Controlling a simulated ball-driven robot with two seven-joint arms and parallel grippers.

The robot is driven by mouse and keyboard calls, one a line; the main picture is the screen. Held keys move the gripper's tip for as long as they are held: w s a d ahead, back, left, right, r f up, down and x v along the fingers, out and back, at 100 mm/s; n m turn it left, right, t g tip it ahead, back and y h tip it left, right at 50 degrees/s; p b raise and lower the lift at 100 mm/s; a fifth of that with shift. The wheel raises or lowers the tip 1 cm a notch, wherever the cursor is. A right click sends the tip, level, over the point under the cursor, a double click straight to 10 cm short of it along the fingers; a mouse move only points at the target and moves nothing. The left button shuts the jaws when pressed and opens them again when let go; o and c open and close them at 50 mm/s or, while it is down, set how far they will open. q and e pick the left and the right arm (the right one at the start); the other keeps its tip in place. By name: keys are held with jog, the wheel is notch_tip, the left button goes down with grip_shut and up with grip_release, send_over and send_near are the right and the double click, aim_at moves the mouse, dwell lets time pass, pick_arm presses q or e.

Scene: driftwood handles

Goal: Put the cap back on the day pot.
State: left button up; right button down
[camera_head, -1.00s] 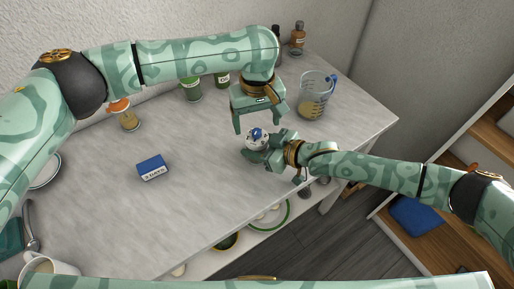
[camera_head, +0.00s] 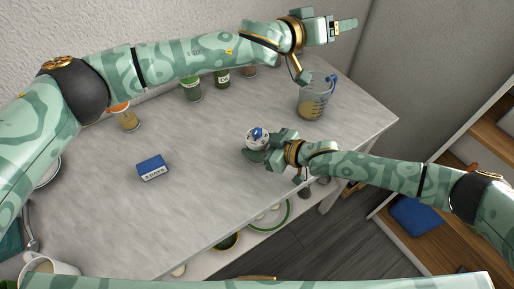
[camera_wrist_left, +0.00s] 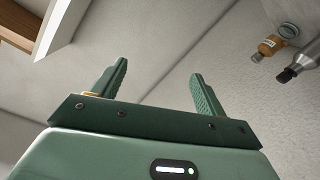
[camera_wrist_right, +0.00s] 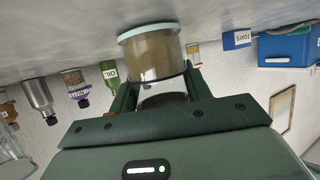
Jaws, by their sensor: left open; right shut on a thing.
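The day pot (camera_wrist_right: 152,55), a clear jar with tan contents and a pale teal band, is between my right gripper's fingers in the right wrist view. That gripper (camera_head: 262,147) is shut on it in the head view, near the table's right front edge. A round white top with dark marks and a blue middle, seemingly the cap (camera_head: 257,134), sits on the pot. I cannot tell whether it is fully seated. My left gripper (camera_head: 345,25) is open and empty, high at the back right; its empty spread fingers also show in the left wrist view (camera_wrist_left: 155,90).
A measuring jug (camera_head: 312,102) stands at the back right. A blue box marked DAYS (camera_head: 152,168) lies left of centre. Jars and bottles, including a green one (camera_head: 190,90), line the back wall. A cup (camera_head: 45,266) is front left. The middle table is clear.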

pick_arm(q)
jog(key=s+d+r+m+g+h, duration=0.3)
jog(key=s+m+g+h, duration=0.1)
jog(key=s+m, duration=0.25)
jog(key=s+f+m+g+y, duration=0.2)
jog(key=s+f+m+g, duration=0.3)
jog(key=s+m+g, duration=0.4)
jog(key=m+t+y, duration=0.3)
jog(key=m+y, duration=0.2)
jog(key=y, duration=0.9)
send_over(257, 130)
jog(key=f, duration=0.8)
jog(key=d+f, duration=0.1)
jog(key=f, duration=0.3)
jog(key=shift+s+f, duration=0.15)
jog(key=shift+s, duration=0.15)
jog(key=shift+w+a+n+y, duration=0.2)
jog(key=shift+a+n+y, duration=0.05)
jog(key=shift+a+y, duration=0.3)
jog(key=shift+f, duration=0.1)
jog(key=shift+f, duration=3.9)
